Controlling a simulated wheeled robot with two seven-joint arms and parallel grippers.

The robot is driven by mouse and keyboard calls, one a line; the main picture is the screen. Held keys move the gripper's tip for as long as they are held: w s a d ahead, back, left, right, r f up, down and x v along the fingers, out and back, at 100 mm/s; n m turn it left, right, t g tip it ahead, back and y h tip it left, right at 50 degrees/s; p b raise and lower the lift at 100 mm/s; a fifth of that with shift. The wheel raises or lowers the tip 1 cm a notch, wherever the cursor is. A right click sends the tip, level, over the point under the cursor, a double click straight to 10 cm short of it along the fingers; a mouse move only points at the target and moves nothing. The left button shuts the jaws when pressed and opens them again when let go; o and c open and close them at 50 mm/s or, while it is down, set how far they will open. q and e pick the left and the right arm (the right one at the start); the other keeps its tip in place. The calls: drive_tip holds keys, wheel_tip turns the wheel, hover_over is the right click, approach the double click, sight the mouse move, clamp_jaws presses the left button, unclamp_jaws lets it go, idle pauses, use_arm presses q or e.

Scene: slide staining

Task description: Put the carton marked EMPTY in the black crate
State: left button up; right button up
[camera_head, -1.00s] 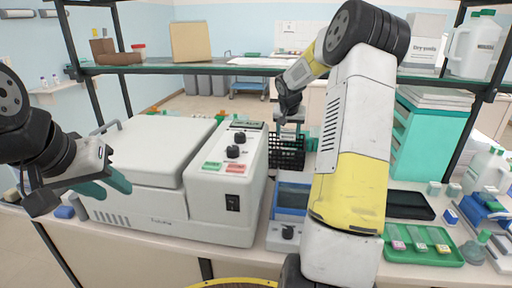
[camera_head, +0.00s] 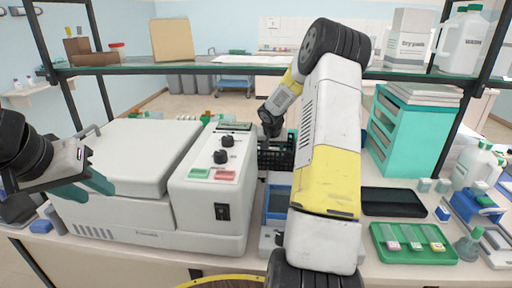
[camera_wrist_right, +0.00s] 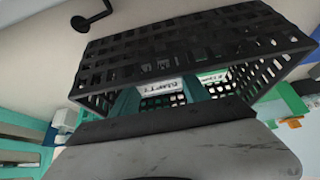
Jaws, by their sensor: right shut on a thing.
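The black crate (camera_head: 276,162) stands on the bench behind the small blue-fronted device, partly hidden by my right arm. It fills the right wrist view (camera_wrist_right: 190,50), seen through its lattice walls. My right gripper (camera_wrist_right: 158,96) has its teal fingers at the crate, shut on a white carton (camera_wrist_right: 160,88) with dark lettering that seems to read EMPTY. The carton is seen behind the crate's lattice; whether it touches the crate floor I cannot tell. In the head view the right wrist is above the crate. My left gripper (camera_head: 84,185) is open and empty before the large white machine.
The white machine (camera_head: 130,160) with its control panel stands left of the crate. A glass shelf (camera_head: 230,68) crosses above the bench. Right of my arm are a black tray (camera_head: 393,203), a green slide tray (camera_head: 413,256) and a teal drawer cabinet (camera_head: 405,135).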

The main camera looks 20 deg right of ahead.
drive_tip(key=shift+f, duration=0.15)
drive_tip(key=shift+f, duration=0.45)
drive_tip(key=o, duration=1.4)
drive_tip(key=shift+r, duration=0.35)
drive_tip(key=v, duration=0.8)
drive_tip(key=shift+w, duration=0.1)
